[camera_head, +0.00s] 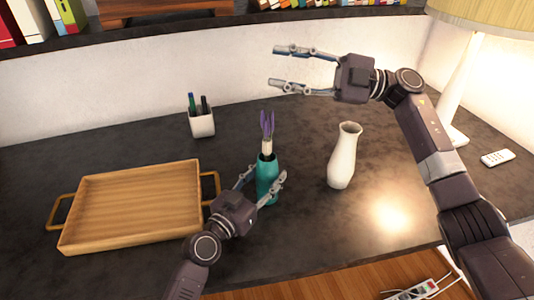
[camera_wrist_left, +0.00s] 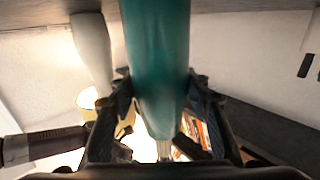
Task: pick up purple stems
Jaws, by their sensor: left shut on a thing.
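Purple stems (camera_head: 267,123) stand upright, with a pale wrapped section (camera_head: 267,147) below them, in the mouth of a teal vase (camera_head: 266,170). My left gripper (camera_head: 264,181) is shut on the teal vase, one finger on each side of its body. In the left wrist view the teal vase (camera_wrist_left: 158,60) fills the middle between the fingers; the stems cannot be made out there. I cannot tell whether the vase touches the table. My right gripper (camera_head: 290,68) is open and empty, raised at the back, above and to the right of the stems.
A white vase (camera_head: 344,158) stands right of the teal vase. A wooden tray (camera_head: 130,236) with side handles lies at the left. A white pen cup (camera_head: 202,124) stands behind it. A lamp (camera_head: 452,100) and a white remote (camera_head: 497,158) are at the right. The dark table between them is clear.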

